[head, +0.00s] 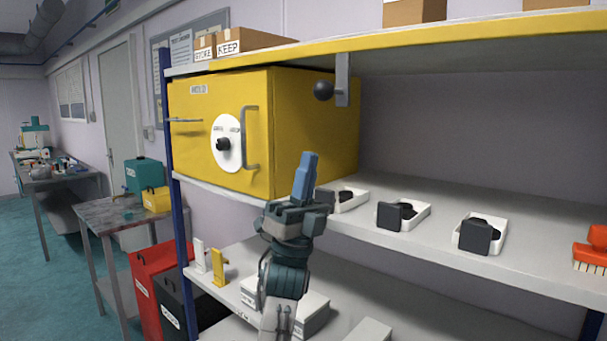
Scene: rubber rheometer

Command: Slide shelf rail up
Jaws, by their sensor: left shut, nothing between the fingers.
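A grey upright bar (342,82) hangs at the yellow front edge of the upper shelf (440,33), with a black ball knob (323,90) on its left side. This bar looks like the shelf rail, though nothing labels it. My left gripper (309,157) points up, its blue fingers together and empty. In the picture it is below the knob and slightly left, apart from it, in front of the yellow cabinet's right side and the middle shelf. My right gripper is out of view.
A yellow cabinet (222,105) with a dial and handle stands on the middle shelf (530,250). Several white trays with dark pieces, including one tray (418,212), sit right of my gripper. A red brush (594,245) lies at far right. Boxes (250,40) stand on top.

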